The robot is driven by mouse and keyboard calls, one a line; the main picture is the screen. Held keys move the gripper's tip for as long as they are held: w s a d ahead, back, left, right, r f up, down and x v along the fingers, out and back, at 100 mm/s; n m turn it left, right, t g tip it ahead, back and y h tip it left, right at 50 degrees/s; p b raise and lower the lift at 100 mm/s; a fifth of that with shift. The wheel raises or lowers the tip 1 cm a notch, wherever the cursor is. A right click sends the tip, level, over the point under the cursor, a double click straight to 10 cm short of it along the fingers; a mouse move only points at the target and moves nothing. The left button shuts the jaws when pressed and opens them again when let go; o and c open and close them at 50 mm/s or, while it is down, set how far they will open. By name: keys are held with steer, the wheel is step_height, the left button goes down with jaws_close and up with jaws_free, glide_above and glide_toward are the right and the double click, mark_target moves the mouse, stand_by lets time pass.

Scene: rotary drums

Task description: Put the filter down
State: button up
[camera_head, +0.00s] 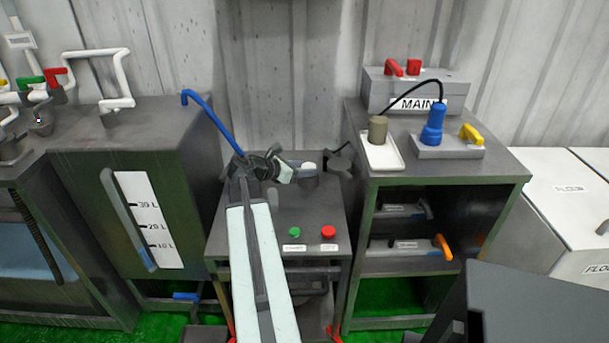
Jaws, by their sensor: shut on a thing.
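My gripper (340,160) is small and dark at the end of my arm, over the right back of the middle machine's top and beside the left side of the right cabinet. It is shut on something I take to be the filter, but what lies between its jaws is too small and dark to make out. A short tan cylinder (378,130) stands upright at the back of a white tray (383,160) on the cabinet, just right of my gripper. I see a gap between it and the jaws. I cannot tell whether this cylinder is a filter.
The right cabinet (480,163) bears a blue plug (433,125), a yellow handle (471,135) and a MAIN box (400,90). The middle machine has green (294,232) and red (328,232) buttons. A blue lever (212,120) rises left of my arm. The tray's front is bare.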

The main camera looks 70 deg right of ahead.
steer(key=shift+f, duration=0.15)
steer(key=o, duration=1.4)
steer(key=shift+c, duration=0.2)
steer(key=shift+w+r, duration=0.1)
steer(key=shift+r, duration=0.25)
steer(key=p+v, duration=0.4)
steer(key=v, duration=0.7)
steer(key=shift+w+a+p, duration=0.15)
steer(key=shift+a+p, duration=0.15)
steer(key=shift+a, duration=0.1)
steer(key=shift+w, duration=0.1)
